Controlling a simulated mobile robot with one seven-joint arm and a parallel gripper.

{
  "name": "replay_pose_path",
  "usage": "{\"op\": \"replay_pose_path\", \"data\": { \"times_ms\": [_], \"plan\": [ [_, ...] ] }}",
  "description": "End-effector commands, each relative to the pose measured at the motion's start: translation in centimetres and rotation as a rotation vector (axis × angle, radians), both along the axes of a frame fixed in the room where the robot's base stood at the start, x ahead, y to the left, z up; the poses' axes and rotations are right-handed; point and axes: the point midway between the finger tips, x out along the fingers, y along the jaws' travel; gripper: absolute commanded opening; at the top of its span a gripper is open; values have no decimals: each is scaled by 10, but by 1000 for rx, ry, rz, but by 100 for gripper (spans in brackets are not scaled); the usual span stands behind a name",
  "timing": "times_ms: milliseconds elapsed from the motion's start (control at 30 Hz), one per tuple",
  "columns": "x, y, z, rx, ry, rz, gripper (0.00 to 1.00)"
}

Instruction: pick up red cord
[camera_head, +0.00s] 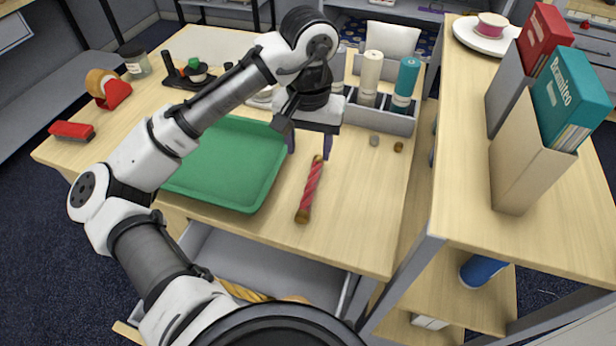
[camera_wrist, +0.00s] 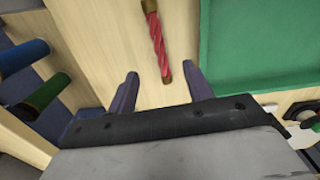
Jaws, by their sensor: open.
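The red cord (camera_head: 312,187) is a twisted red length with brown ends, lying on the wooden table to the right of the green tray. My gripper (camera_head: 308,148) is open above the table, near the cord's far end. In the wrist view the red cord (camera_wrist: 157,40) runs toward the gap between the open fingers of my gripper (camera_wrist: 160,84). One brown end lies roughly between the fingertips, and nothing is held. The cord's other end is cut off by the top of the wrist view.
The green tray (camera_head: 223,190) lies left of the cord. A grey holder (camera_head: 392,122) with cream and teal rolls stands behind it, with two small pebble-like pieces nearby. A shelf unit (camera_head: 560,225) with book boxes rises at right. An open drawer (camera_head: 335,290) sits below the table edge.

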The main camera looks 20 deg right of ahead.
Motion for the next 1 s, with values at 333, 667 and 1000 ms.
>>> {"op": "replay_pose_path", "data": {
  "times_ms": [333,667,1000],
  "plan": [
    [0,0,-62,-1,2,1,51],
    [5,-4,-88,1,2,0,51],
    [8,-7,-124,-1,0,-1,51]
  ]
}}
